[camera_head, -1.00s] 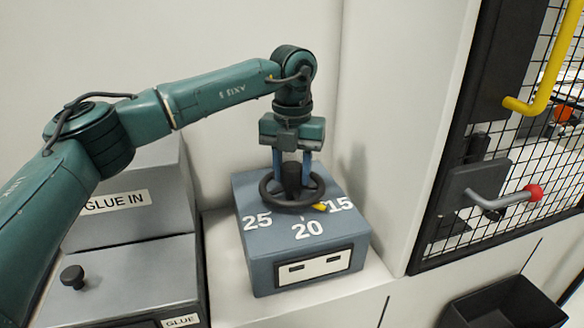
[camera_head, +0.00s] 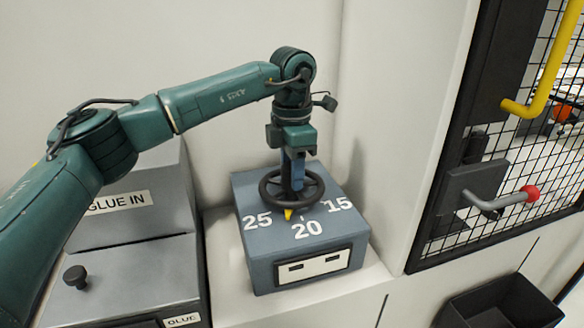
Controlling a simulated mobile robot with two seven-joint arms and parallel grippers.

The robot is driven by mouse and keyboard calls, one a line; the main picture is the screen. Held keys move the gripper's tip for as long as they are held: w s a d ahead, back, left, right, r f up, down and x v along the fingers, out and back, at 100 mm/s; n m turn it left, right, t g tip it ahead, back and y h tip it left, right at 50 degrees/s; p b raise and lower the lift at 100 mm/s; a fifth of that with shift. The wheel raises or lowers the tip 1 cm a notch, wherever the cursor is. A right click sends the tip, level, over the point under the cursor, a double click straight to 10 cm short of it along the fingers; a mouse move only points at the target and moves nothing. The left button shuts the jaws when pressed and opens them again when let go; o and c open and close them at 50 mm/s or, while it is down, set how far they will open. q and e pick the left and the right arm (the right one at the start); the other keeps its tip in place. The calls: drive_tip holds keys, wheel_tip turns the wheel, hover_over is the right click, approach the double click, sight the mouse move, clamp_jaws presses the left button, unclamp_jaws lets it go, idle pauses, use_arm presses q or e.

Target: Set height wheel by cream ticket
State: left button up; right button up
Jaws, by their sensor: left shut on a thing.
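The black height wheel (camera_head: 268,195) lies flat on top of a blue-grey box (camera_head: 262,240) marked 25, 20 and 15. Its yellow pointer (camera_head: 288,214) points to the front, between the 25 and the 20, short of the small tick above the 20. My left gripper (camera_head: 292,180) points down from above and is shut on the hub of the wheel; its fingertips are partly hidden. The cream ticket is not in view. My right gripper is not in view.
A grey glue unit (camera_head: 140,262) with a black knob (camera_head: 75,277) stands left of the box. On the right are a mesh door (camera_head: 510,150), a red-tipped lever (camera_head: 500,200) and a black bin (camera_head: 505,300).

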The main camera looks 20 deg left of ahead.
use_arm(q)
drive_tip(key=m, duration=0.5)
drive_tip(key=shift+m, duration=1.1)
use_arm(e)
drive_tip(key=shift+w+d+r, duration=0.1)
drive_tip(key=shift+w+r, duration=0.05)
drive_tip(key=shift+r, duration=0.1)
use_arm(q)
drive_tip(key=o, duration=1)
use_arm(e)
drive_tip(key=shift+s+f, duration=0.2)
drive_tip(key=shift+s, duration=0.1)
use_arm(q)
wheel_tip(320, 180, up, 13)
drive_tip(key=shift+r+b, duration=0.15)
drive_tip(key=shift+b, duration=0.15)
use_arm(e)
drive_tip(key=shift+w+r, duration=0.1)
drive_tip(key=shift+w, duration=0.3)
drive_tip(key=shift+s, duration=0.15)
